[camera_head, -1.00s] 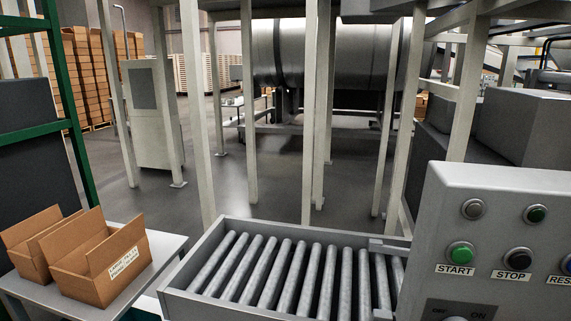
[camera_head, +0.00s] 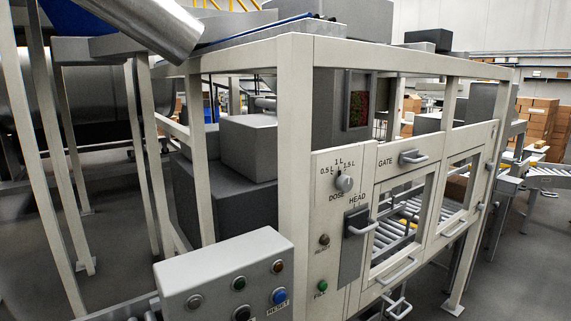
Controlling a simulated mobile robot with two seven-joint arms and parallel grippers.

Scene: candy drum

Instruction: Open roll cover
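No part labelled as a roll cover can be made out, so I cannot tell which panel it is. The cream machine frame (camera_head: 296,130) fills the middle of the head view. Its front has a windowed panel marked GATE with a handle (camera_head: 412,158) at its top and another handle (camera_head: 398,271) at its lower edge. A second windowed panel (camera_head: 462,185) stands to its right. Both panels look closed. Rollers (camera_head: 388,234) show through the first window. A dark plate marked HEAD with a handle (camera_head: 362,227) is left of the windows. Neither of my grippers is in view.
A grey control box (camera_head: 225,275) with several buttons stands at the front, bottom left. A metal cylinder (camera_head: 160,30) hangs at the top left. A roller conveyor (camera_head: 550,178) and stacked cartons (camera_head: 540,118) are at the right. Open floor lies at the right front.

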